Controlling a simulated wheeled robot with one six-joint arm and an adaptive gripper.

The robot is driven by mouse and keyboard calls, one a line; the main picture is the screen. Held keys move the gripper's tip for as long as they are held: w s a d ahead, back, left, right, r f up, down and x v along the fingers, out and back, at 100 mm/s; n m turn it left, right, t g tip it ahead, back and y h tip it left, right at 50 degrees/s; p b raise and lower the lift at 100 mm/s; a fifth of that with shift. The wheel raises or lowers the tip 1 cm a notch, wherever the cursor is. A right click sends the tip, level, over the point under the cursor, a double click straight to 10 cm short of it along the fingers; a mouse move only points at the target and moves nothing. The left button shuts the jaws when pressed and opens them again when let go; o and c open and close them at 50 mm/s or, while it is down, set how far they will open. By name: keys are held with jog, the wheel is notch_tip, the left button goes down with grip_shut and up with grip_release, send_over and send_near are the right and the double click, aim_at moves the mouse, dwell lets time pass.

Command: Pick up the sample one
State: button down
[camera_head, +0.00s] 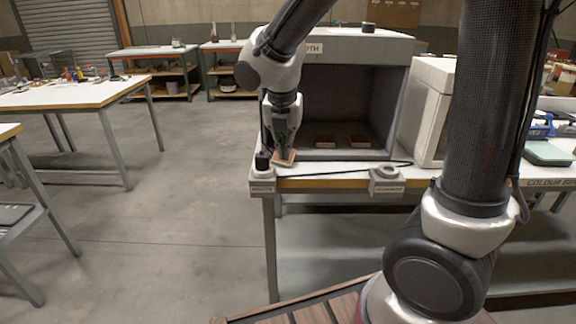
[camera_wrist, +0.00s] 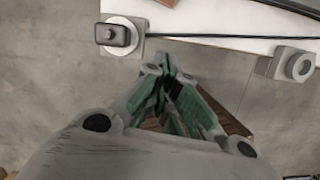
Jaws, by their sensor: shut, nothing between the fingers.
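My gripper (camera_head: 282,149) points down at the front left corner of the booth bench. In the wrist view its green fingers (camera_wrist: 166,62) come together, shut and empty. A small tan-topped plate (camera_head: 285,159) with a reddish edge lies at the bench corner just below and in front of the gripper, partly hidden by it. Two similar brown plates, one left (camera_head: 325,141) and one right (camera_head: 358,140), lie on the booth floor. I cannot tell which plate is sample one. A brown piece also shows at the top edge of the wrist view (camera_wrist: 166,2).
The open grey booth (camera_head: 374,46) stands on the white-topped bench. A small black device (camera_head: 262,161) sits at the bench's left corner; a dark cable runs along the front to a grey holder (camera_head: 386,177). A white box (camera_head: 434,100) stands right. Open floor lies left.

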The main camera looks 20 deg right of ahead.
aim_at(289, 171)
jog(key=w+f, duration=0.1)
jog(key=f, duration=0.2)
jog(key=w+d+f, duration=0.1)
jog(key=w+f, duration=0.1)
jog(key=f, duration=0.1)
jog(key=w+d+f, duration=0.1)
jog(key=w+f, duration=0.1)
jog(key=f, duration=0.1)
jog(key=shift+d+f, duration=0.15)
jog(key=shift+f, duration=0.2)
jog(key=shift+w+d, duration=0.2)
jog(key=shift+w, duration=0.2)
jog(key=shift+w+d, duration=0.25)
jog(key=shift+w, duration=0.25)
jog(key=shift+w+d, duration=0.2)
jog(key=shift+w, duration=0.25)
jog(key=shift+s+a, duration=0.1)
